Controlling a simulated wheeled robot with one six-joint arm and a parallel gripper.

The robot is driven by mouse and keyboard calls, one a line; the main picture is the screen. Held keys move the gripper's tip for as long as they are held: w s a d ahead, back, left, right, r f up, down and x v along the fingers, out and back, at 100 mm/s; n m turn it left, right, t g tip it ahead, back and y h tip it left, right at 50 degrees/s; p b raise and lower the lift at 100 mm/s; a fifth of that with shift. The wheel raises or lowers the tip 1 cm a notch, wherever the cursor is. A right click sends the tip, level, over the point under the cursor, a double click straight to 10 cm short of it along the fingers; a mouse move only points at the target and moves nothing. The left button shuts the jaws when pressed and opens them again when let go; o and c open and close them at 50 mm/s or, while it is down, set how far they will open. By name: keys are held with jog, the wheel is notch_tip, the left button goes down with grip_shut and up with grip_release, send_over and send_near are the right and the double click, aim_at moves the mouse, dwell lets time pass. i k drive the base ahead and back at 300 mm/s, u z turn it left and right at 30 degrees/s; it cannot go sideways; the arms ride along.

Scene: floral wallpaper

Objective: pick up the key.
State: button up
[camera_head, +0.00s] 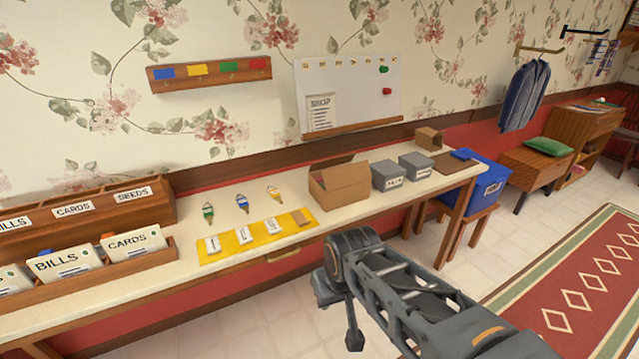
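Three small keys lie in a row on the long cream counter (130,290): one with a green tag (208,212), one with a blue tag (242,203) and one with a yellow tag (273,192). They lie flat behind a yellow mat. My arm reaches in from the lower right, in front of the counter. The end of my arm, with my gripper (353,335), points down, apart from the keys and to their right. The fingers are too small and dark to tell whether they are open or holding anything.
The yellow mat (230,247) bears several small packets. A cardboard box (340,193) and grey boxes (386,176) stand to the right. Wooden card organizers (160,210) fill the left. A rack with coloured labels (210,82) hangs on the wall.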

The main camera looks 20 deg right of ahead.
aim_at(277, 196)
jog(key=z, duration=0.25)
jog(key=i, duration=1.4)
jog(key=u, duration=0.9)
